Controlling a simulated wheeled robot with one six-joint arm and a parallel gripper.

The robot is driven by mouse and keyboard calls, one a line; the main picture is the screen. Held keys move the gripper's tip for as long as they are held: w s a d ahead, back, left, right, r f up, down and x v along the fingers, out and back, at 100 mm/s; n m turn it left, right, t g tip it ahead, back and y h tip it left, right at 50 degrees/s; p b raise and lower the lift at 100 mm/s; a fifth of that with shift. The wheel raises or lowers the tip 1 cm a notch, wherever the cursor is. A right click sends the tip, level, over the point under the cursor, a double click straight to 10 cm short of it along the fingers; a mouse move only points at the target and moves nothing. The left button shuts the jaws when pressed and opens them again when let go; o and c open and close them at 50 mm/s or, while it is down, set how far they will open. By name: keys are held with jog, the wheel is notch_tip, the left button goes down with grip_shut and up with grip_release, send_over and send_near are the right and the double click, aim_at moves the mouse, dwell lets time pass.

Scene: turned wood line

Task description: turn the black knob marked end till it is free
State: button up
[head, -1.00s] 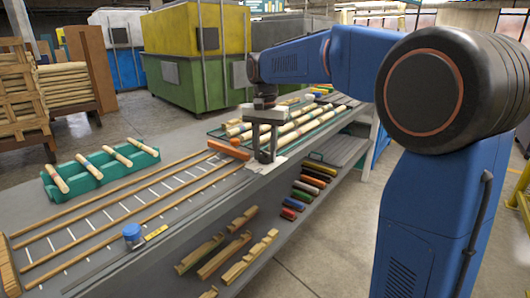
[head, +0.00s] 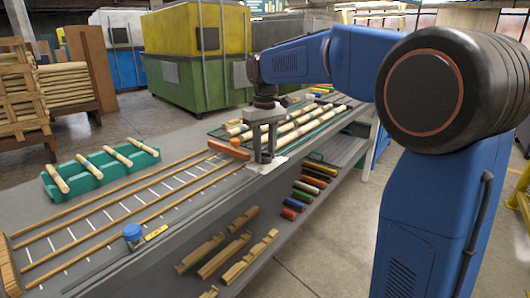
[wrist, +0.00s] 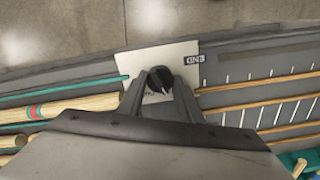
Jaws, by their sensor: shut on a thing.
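The black knob (wrist: 159,80) sits on a pale plate (wrist: 130,63) at the bench's front edge. It has a white pointer mark. A dark label reading END (wrist: 195,59) is beside it, upside down in the wrist view. My gripper (head: 263,156) points down over the plate in the head view. In the wrist view its two fingers stand on either side of the knob, shut on it. In the head view the fingers mostly hide the knob.
An orange block (head: 227,150) lies left of my gripper, by the wooden rails. Turned spindles (head: 300,123) lie behind it to the right. A green tray of spindles (head: 84,182) and a blue knob (head: 132,231) are farther left. Coloured pieces (head: 307,187) fill a lower shelf.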

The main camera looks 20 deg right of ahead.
aim_at(265, 153)
jog(key=n, duration=0.4)
jog(key=shift+n, duration=0.4)
dwell(0.4)
jog(key=o, duration=1)
jog(key=shift+o, duration=0.2)
jog(key=shift+r, duration=0.1)
notch_tip(265, 153, up, 17)
jog(key=shift+r, duration=0.1)
